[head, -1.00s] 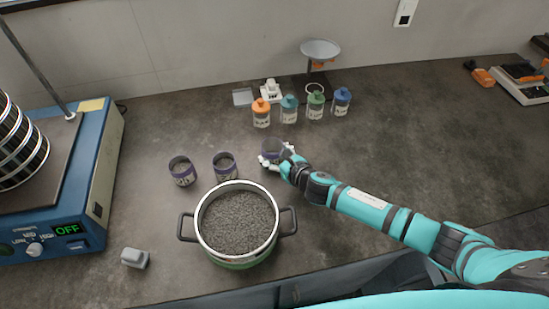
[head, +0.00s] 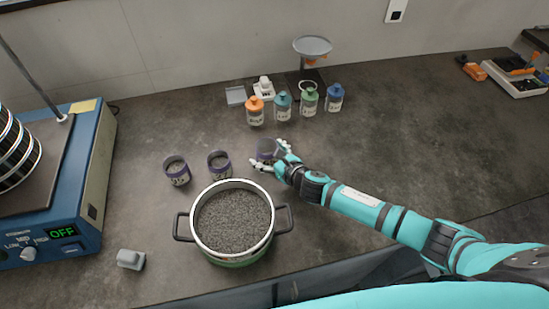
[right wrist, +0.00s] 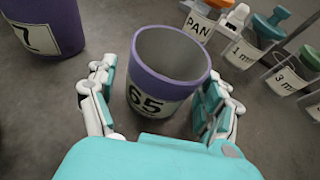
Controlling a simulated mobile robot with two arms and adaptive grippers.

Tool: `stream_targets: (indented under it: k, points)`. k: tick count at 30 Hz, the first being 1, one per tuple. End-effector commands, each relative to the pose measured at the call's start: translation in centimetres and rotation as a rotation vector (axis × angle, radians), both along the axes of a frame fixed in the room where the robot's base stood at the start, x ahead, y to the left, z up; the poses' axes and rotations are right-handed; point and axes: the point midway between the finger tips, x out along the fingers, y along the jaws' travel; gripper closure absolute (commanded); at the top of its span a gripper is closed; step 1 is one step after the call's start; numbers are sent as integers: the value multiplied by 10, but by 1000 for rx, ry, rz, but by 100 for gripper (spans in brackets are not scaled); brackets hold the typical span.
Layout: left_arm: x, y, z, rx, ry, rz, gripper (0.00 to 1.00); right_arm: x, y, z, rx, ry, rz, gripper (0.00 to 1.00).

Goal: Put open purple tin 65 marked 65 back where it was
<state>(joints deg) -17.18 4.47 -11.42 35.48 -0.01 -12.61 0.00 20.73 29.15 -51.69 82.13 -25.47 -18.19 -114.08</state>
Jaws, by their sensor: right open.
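The open purple tin marked 65 (right wrist: 162,92) stands upright on the bench, its label facing my wrist camera. In the head view the tin (head: 266,148) is the rightmost of three purple tins in a row, partly hidden by my gripper. My right gripper (head: 272,160) is open, with one finger on each side of the tin. In the right wrist view the fingers of the gripper (right wrist: 165,112) stand apart from the tin's wall, with a gap on both sides. The inside of the tin looks empty in the wrist view. My left gripper is not in view.
Two purple tins (head: 219,164) (head: 177,171) stand to the left. A pot of dark grains (head: 233,222) is in front. Several capped bottles (head: 283,106) stand behind. The blue shaker (head: 62,195) reads OFF at left.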

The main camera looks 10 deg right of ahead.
Motion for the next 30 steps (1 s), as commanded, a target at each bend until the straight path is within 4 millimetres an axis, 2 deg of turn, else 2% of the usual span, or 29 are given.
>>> stream_targets:
  k: [5,12,18,24,30]
  points:
    - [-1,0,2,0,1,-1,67,-18,-8,8,0,1,0,17]
    - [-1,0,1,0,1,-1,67,-61,-26,26,-2,1,1,17]
    - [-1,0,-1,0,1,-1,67,-90,-37,40,-1,0,0,17]
    - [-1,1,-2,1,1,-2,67,-102,-42,46,0,0,0,17]
    - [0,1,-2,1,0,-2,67,-103,-42,47,0,-1,0,17]
